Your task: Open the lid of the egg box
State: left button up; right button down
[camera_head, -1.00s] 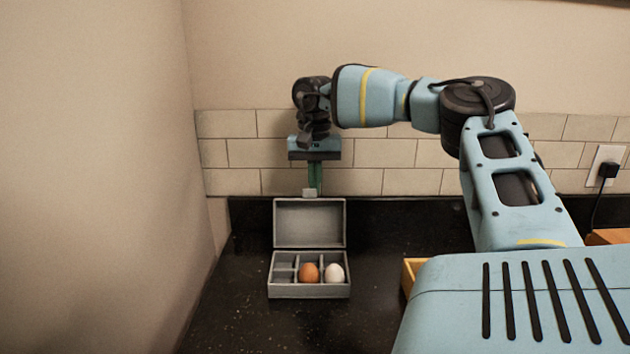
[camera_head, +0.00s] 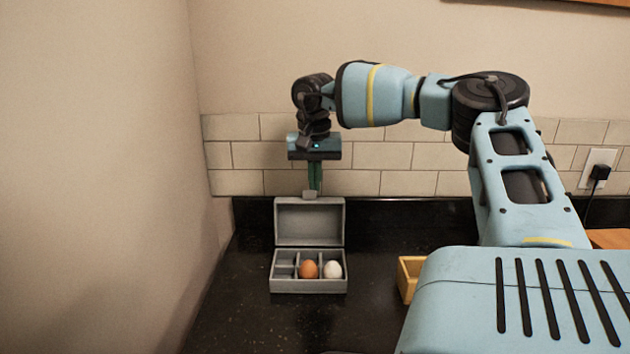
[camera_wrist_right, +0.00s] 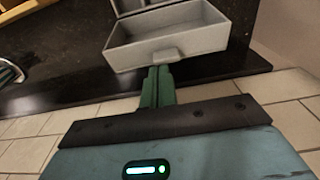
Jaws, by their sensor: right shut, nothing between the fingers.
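The grey egg box (camera_head: 309,286) stands on the black counter with its lid (camera_head: 309,222) raised upright at the back. A brown egg (camera_head: 309,269) and a white egg (camera_head: 332,269) sit in its compartments; the left compartments look empty. My right gripper (camera_head: 314,188) points down just behind the lid's top edge, its fingers shut and empty. In the right wrist view the closed fingers (camera_wrist_right: 157,75) are close to the lid's tab (camera_wrist_right: 168,55); I cannot tell whether they touch. My left gripper is not in view.
A yellow wooden box (camera_head: 409,277) stands on the counter to the right, partly hidden by my arm. A tiled wall (camera_head: 400,183) is close behind the gripper, and a plain wall rises at the left. The counter in front of the egg box is clear.

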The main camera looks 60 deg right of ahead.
jog(key=shift+r, duration=0.55)
notch_tip(320, 180, up, 8)
jog(key=shift+s+a, duration=0.15)
jog(key=shift+a, duration=0.15)
jog(key=shift+f, duration=0.1)
